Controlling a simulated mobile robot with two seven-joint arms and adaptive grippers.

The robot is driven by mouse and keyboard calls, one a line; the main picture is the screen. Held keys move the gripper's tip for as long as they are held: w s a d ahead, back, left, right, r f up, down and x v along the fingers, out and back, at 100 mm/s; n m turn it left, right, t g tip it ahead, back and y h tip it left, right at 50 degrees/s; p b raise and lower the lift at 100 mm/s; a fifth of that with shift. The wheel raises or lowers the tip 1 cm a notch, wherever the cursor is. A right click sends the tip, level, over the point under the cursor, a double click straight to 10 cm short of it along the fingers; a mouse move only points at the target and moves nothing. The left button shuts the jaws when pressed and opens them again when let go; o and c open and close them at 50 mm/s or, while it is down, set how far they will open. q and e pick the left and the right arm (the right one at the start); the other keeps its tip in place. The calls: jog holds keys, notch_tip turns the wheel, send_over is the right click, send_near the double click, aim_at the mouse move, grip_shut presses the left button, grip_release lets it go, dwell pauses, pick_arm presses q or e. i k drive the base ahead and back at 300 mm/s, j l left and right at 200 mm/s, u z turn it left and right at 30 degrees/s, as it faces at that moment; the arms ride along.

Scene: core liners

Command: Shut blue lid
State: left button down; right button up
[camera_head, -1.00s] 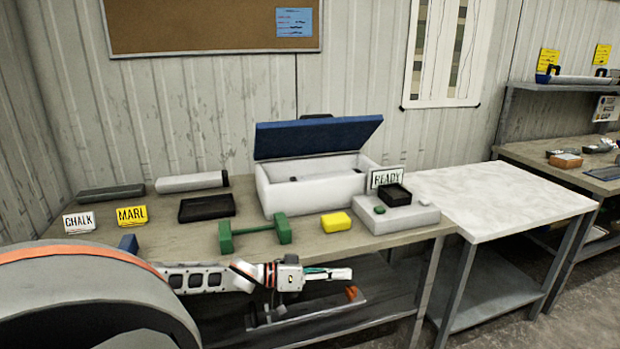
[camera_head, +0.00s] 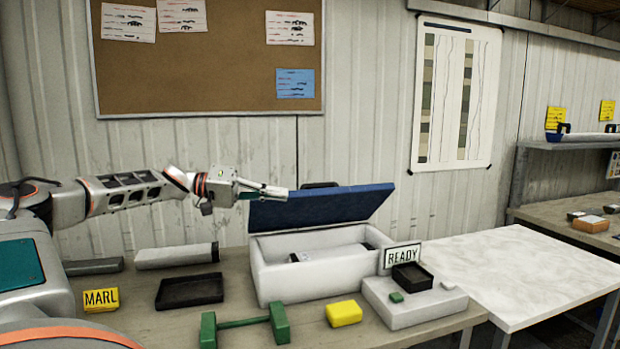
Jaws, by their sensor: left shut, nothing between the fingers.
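The blue lid (camera_head: 335,205) stands tilted open at the back of a white box (camera_head: 285,275) on the workbench. Inside the box lies a pale object (camera_head: 335,252) with dark ends, partly hidden by the front wall. My left gripper (camera_head: 276,192) is shut and empty, reaching in from the left. In the picture its fingertips overlap the upper left corner of the lid. I cannot tell whether they touch it. My right gripper is not in view.
A black tray (camera_head: 189,291) lies left. The white table (camera_head: 510,265) is clear.

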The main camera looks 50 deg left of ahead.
aim_at(320, 203)
jog(key=i+j, duration=0.2)
jog(key=j, duration=0.2)
jog(key=i+j, duration=0.45)
jog(key=j, duration=0.3)
